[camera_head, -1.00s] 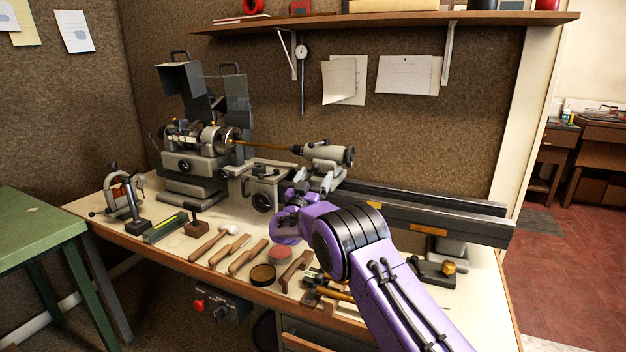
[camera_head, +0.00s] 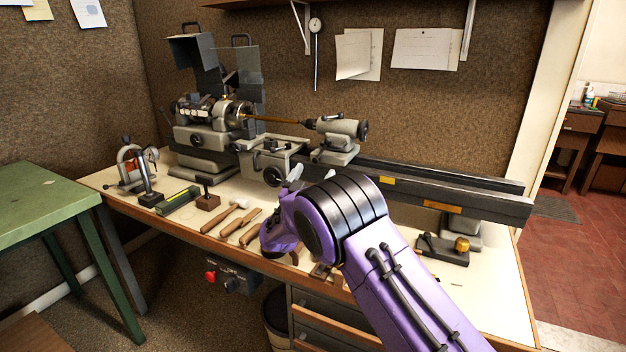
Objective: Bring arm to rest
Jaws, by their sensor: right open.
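My right arm, purple with black bands, comes in from the lower right and reaches over the front of the workbench (camera_head: 490,290). My right gripper (camera_head: 290,182) is at the arm's far end, in front of the lathe carriage, and is open. Its fingers are partly hidden by the wrist and hard to tell from the grey machine parts behind. I see nothing held in it. My left gripper is not in view.
The lathe (camera_head: 207,138) stands at the back of the bench, its bed (camera_head: 430,190) running right. A brass rod (camera_head: 275,119) spans to the tailstock (camera_head: 338,130). Wooden-handled tools (camera_head: 238,226) lie at the front. A green table (camera_head: 45,205) stands left.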

